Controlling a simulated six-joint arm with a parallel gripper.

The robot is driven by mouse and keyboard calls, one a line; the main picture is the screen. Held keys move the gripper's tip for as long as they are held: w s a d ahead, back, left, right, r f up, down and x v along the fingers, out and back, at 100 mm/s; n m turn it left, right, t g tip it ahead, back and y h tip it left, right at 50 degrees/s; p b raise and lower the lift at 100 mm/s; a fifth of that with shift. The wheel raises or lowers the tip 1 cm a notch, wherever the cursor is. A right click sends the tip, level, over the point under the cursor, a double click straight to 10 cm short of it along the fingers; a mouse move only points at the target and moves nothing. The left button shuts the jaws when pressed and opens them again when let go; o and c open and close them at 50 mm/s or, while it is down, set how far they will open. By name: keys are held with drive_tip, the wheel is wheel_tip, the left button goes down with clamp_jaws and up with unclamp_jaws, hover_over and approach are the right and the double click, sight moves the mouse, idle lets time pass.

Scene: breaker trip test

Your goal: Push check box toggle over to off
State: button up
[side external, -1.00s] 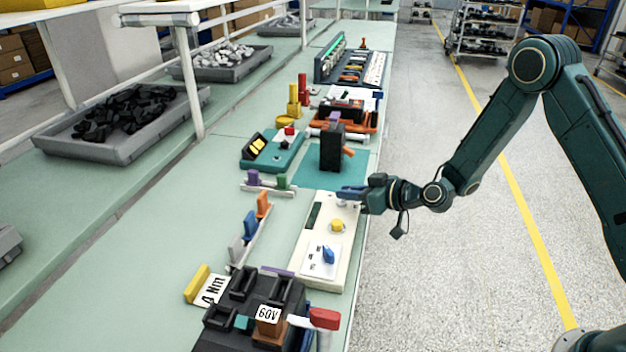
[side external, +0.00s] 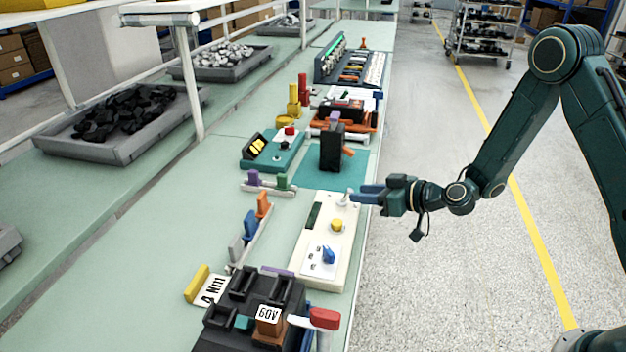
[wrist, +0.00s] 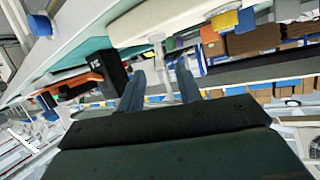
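The cream check box (side external: 311,238) lies along the right edge of the bench in the side view. The box also shows at the top of the wrist view (wrist: 185,14), with the toggle (wrist: 158,48) hanging into the space ahead of the fingers. My gripper (side external: 354,194) is just to the right of the toggle, its blue fingers pointing left. In the wrist view, the fingers (wrist: 160,72) are apart with nothing held. Whether a finger touches the toggle is unclear.
A yellow knob (side external: 337,225) and a blue switch (side external: 328,255) sit on the same box. A black breaker (side external: 331,148) with an orange lever stands on a teal mat (side external: 352,172) behind it. Open floor lies right of the bench.

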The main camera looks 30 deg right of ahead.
drive_tip(key=v, duration=0.9)
drive_tip(key=shift+s, duration=0.25)
drive_tip(key=shift+r, duration=0.1)
drive_tip(key=s+a+r+n+g, duration=0.4)
drive_tip(key=s+a+r+g, duration=0.15)
drive_tip(key=s+r, duration=0.25)
drive_tip(key=s+d+r+m+h, duration=0.3)
drive_tip(key=s+d+r+m, duration=0.1)
drive_tip(key=s, duration=0.5)
drive_tip(key=s+d+r+m+g+h, duration=0.1)
drive_tip(key=s+d+r+m+h, duration=0.2)
drive_tip(key=s, duration=0.6)
drive_tip(key=shift+d+r+m, duration=0.4)
drive_tip(key=shift+r, duration=0.45)
drive_tip(key=shift+g, duration=0.25)
